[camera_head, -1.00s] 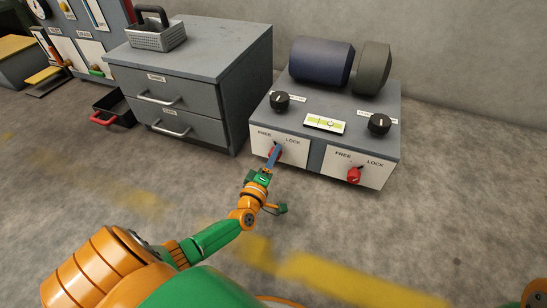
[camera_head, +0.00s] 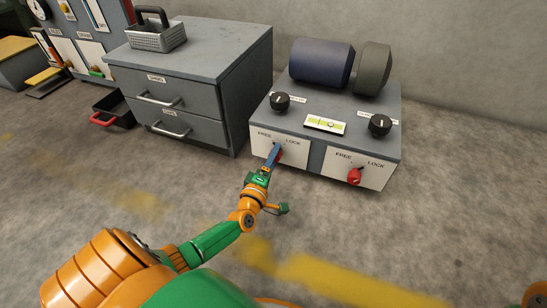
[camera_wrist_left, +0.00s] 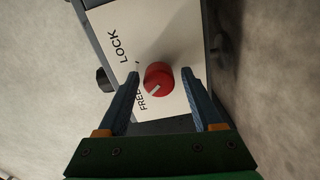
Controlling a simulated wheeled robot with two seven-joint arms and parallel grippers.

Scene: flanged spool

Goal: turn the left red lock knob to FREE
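The left red lock knob (camera_wrist_left: 159,79) shows in the left wrist view on a white panel (camera_wrist_left: 165,35) between my two blue fingers. Its white mark slants to the lower left, toward the FREE label, which a finger partly covers. My left gripper (camera_wrist_left: 160,74) is open, with a gap on each side of the knob. In the head view, the left gripper (camera_head: 273,156) reaches the left panel and partly hides the knob (camera_head: 280,155). My right gripper is not in view.
A second red knob (camera_head: 354,176) sits on the right panel. On top of the grey box (camera_head: 350,140) are two black knobs (camera_head: 280,101) (camera_head: 380,124), a level (camera_head: 325,124) and a dark spool (camera_head: 321,62). A drawer cabinet (camera_head: 190,75) stands to the left.

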